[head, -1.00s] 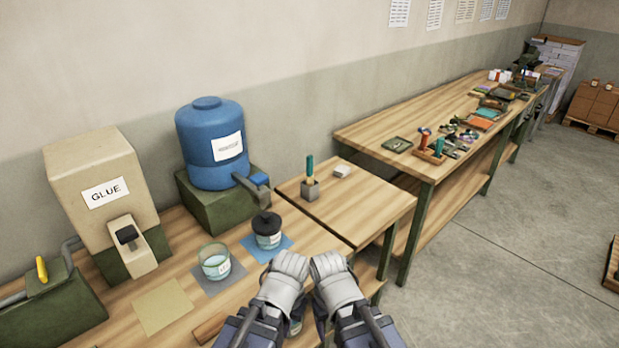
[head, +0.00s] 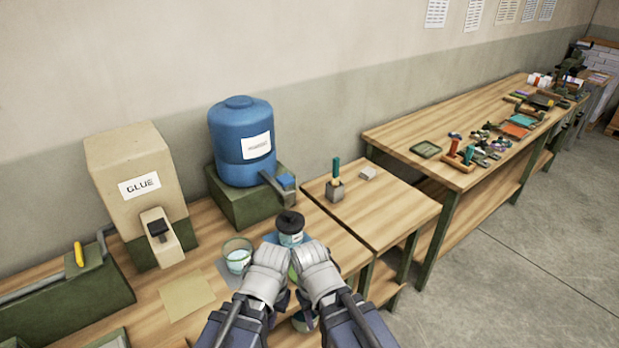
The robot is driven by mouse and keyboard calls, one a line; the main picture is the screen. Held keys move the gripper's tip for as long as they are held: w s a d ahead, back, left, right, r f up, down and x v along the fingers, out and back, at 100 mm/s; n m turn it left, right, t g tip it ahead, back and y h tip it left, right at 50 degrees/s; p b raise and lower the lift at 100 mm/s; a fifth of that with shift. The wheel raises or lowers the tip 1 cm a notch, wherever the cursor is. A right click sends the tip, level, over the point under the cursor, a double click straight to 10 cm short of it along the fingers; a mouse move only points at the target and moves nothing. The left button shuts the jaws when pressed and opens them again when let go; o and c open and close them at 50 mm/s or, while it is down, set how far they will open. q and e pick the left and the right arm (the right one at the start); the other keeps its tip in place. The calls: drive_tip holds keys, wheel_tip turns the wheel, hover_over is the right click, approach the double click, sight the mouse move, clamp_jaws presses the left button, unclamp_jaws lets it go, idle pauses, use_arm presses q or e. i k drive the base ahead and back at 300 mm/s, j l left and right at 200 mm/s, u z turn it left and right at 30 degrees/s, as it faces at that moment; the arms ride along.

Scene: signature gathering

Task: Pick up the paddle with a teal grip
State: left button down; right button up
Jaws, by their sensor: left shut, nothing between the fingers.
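A paddle with a teal grip (head: 336,169) stands upright in a small grey block holder (head: 335,191) on the small wooden table (head: 375,220). Its lower end is hidden in the holder. My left gripper (head: 269,256) is shut and empty, in front of the jars at the bench's near right. My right gripper (head: 314,252) is close beside it; its fingers are seen from behind, so I cannot tell whether they are open. Both grippers are apart from the paddle, which appears above and to the right of them.
A glue dispenser (head: 128,180) and a blue barrel (head: 240,140) stand along the wall. A black-lidded jar (head: 290,226) and an open glass jar (head: 238,255) are close to my grippers. A long table (head: 425,128) on the right holds several tools. Floor at the right is clear.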

sight(335, 181)
drive_tip(key=i+l+u, duration=0.2)
drive_tip(key=u, duration=0.15)
drive_tip(key=i+l+u, duration=0.1)
drive_tip(key=l+u, duration=0.25)
drive_tip(key=i+l+u, duration=0.1)
drive_tip(key=l, duration=0.3)
drive_tip(key=i+l, duration=0.15)
drive_tip(key=l, duration=0.25)
drive_tip(key=i+l+u, duration=0.15)
drive_tip(key=l, duration=0.7)
drive_tip(key=i+l+u, duration=0.15)
drive_tip(key=l, duration=0.25)
drive_tip(key=i+l, duration=0.1)
drive_tip(key=l, duration=0.8)
drive_tip(key=i, duration=0.05)
